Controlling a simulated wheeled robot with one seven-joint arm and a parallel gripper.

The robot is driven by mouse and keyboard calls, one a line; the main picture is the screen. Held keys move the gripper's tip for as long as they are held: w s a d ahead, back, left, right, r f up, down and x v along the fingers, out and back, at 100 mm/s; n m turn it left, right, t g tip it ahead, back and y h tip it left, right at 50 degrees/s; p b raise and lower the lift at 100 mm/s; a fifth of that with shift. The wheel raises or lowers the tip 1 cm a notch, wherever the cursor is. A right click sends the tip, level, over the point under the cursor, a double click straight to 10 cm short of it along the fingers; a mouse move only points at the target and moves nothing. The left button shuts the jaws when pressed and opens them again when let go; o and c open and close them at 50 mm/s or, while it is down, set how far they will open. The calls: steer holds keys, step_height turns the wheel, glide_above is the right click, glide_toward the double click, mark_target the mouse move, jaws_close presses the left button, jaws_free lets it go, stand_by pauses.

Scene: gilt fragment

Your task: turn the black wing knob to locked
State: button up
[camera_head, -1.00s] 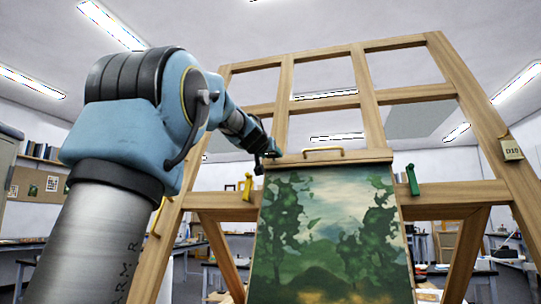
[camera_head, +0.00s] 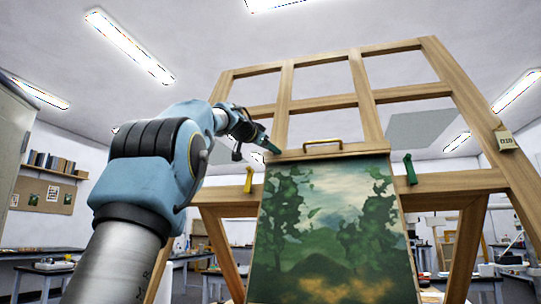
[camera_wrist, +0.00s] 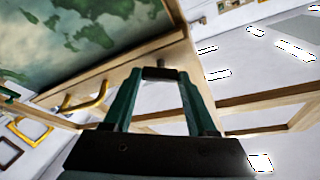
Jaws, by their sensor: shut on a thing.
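My gripper (camera_head: 268,146) is at the top left corner of the painting's wooden top bar, on the easel. In the wrist view its two teal fingers (camera_wrist: 160,76) stand on either side of a small black piece, the black wing knob (camera_wrist: 160,73), and are shut on it. A short stub shows just beyond the knob. In the head view the knob is hidden by the gripper. I cannot read any locked mark or the knob's exact angle.
The wooden easel (camera_head: 368,95) fills the right side. The painting (camera_head: 325,235) hangs below a brass handle (camera_head: 323,143). A yellow clip (camera_head: 248,180) and a green clip (camera_head: 411,168) flank it. A tag (camera_head: 505,138) hangs on the right post. Benches stand behind.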

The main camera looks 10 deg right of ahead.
steer(key=shift+w+d+r+m+g+y+p, duration=0.2)
steer(key=shift+m+g+y+p, duration=0.9)
steer(key=shift+m+p, duration=3)
steer(key=shift+s+d+r+m+g+y+p, duration=0.2)
steer(key=shift+m+g+y+p, duration=0.9)
steer(key=shift+m+p, duration=3.05)
steer(key=shift+w+r+m+g+y+p, duration=0.3)
steer(key=shift+m+g+y+p, duration=0.8)
steer(key=shift+m+p, duration=3)
steer(key=m+y+b, duration=0.1)
steer(key=m+b, duration=0.1)
steer(key=m, duration=0.1)
steer(key=shift+s+t+b, duration=0.15)
steer(key=shift+t+b, duration=0.15)
steer(key=shift+b, duration=0.1)
steer(key=o, duration=1.4)
steer(key=shift+r, duration=0.1)
steer(key=shift+c, duration=0.2)
